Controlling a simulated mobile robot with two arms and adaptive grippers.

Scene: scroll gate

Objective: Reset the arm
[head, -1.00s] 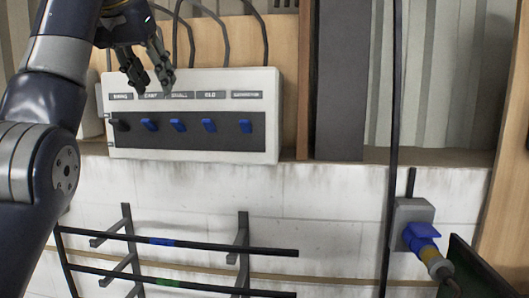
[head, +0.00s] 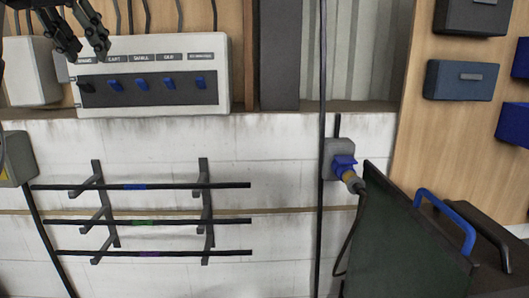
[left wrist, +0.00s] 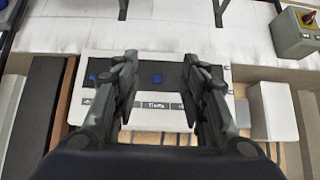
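My left gripper (head: 81,34) is at the upper left of the head view, in front of the top edge of a white switch panel (head: 222,70). In the left wrist view the gripper (left wrist: 160,68) has its two fingers spread well apart with nothing between them, so it is open. The panel has a dark strip with a row of small switches: a black one (head: 87,88) at the left end and several blue ones (head: 140,84) beside it. Part of the panel is hidden by the fingers in the left wrist view. My right gripper is not in view.
A wall rack (head: 205,215) holds three dark rods. A grey socket box (head: 338,150) with a blue plug is right of it. A dark green panel (head: 400,245) and a blue handle (head: 448,215) stand lower right. Blue boxes (head: 459,80) hang on the wooden wall.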

